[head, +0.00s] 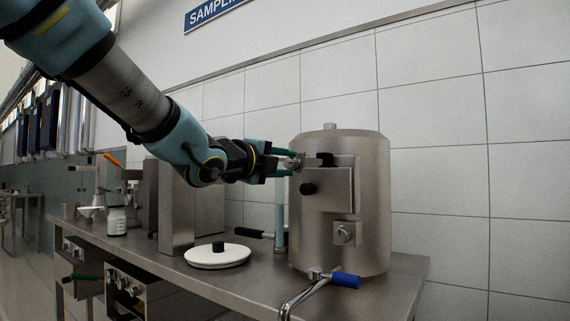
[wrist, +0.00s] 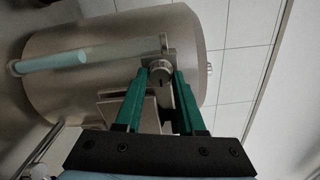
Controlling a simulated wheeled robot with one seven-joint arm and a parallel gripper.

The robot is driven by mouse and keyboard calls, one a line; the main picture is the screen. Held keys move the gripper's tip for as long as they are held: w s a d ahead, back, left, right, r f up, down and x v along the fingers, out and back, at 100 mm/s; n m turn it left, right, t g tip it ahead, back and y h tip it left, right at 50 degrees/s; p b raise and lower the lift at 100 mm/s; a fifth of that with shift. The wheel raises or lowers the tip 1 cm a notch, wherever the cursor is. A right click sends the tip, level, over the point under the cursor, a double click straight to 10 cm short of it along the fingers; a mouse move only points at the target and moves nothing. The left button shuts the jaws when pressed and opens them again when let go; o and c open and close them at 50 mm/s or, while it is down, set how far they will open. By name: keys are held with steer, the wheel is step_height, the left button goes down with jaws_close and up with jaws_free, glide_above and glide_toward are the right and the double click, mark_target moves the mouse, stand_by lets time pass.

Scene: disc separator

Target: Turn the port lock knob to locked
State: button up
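A steel cylindrical vessel (head: 372,200) stands upright on the bench; it also fills much of the wrist view (wrist: 95,50). A small round metal knob (wrist: 160,76) with a dark slot sits on a bracket on its side. In the head view this knob (head: 297,162) is partly hidden by my fingertips. My gripper (head: 287,163) has green fingers that reach up to the knob, one on each side. In the wrist view the fingertips (wrist: 161,73) stand apart with the knob between and slightly beyond them; I cannot tell whether they touch it. No lock marking is readable.
A flat hatch plate with a black knob (head: 308,188) and a lower round fitting (head: 345,233) are on the vessel's front. A pale vertical tube (head: 281,215) is beside it. A blue-handled valve (head: 345,280) is below. A white lid (head: 217,257) lies on the bench.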

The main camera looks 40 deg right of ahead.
jaws_close()
steer(key=shift+n, duration=0.3)
steer(key=n, duration=0.3)
steer(key=shift+n, duration=0.3)
steer(key=shift+n+p, duration=0.75)
steer(key=shift+n, duration=1.55)
steer(key=o, duration=0.5)
jaws_free()
steer(key=shift+r, duration=0.1)
